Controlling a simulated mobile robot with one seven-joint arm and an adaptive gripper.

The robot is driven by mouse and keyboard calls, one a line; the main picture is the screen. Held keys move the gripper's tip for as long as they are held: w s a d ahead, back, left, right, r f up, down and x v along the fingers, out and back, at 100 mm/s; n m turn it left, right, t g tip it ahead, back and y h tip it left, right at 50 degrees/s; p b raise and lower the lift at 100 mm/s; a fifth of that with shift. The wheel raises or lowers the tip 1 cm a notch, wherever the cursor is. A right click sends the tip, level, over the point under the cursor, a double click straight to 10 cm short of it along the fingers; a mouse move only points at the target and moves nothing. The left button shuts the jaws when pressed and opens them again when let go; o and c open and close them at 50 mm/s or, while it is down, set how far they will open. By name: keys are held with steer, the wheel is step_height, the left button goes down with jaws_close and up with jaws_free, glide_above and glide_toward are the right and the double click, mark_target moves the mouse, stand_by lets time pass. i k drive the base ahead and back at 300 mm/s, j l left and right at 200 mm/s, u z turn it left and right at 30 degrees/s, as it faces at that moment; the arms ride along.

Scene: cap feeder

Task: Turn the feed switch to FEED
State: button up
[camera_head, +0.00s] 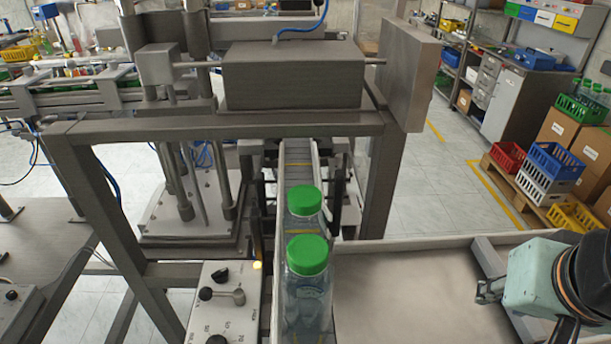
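A pale control panel (222,318) stands at the lower middle, left of the conveyor. It carries a small black knob (220,275) near its top, a black knob with a grey lever (238,297) pointing right below that, and another black knob (217,340) at the bottom edge. The printed labels are too small to read, so I cannot tell which knob is the feed switch or its setting. My gripper (482,291) is at the right, over the tray, far from the panel. Its fingers are small and seen from the side; nothing shows in them.
Two green-capped bottles (310,285) stand on the conveyor (298,160), between the panel and my gripper. A grey shallow tray (400,246) lies at right. A dark metal frame (110,218) with a large box (292,75) rises behind the panel. A yellow lamp (257,265) is lit.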

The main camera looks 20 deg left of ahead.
mark_target(220, 276)
steer(key=u, duration=2.1)
steer(key=j+z, duration=0.2)
steer(key=j, duration=0.2)
steer(key=k+j+z, duration=0.2)
steer(key=j, duration=0.2)
steer(key=i+l+z, duration=0.1)
steer(key=i, duration=0.35)
steer(key=l, duration=0.1)
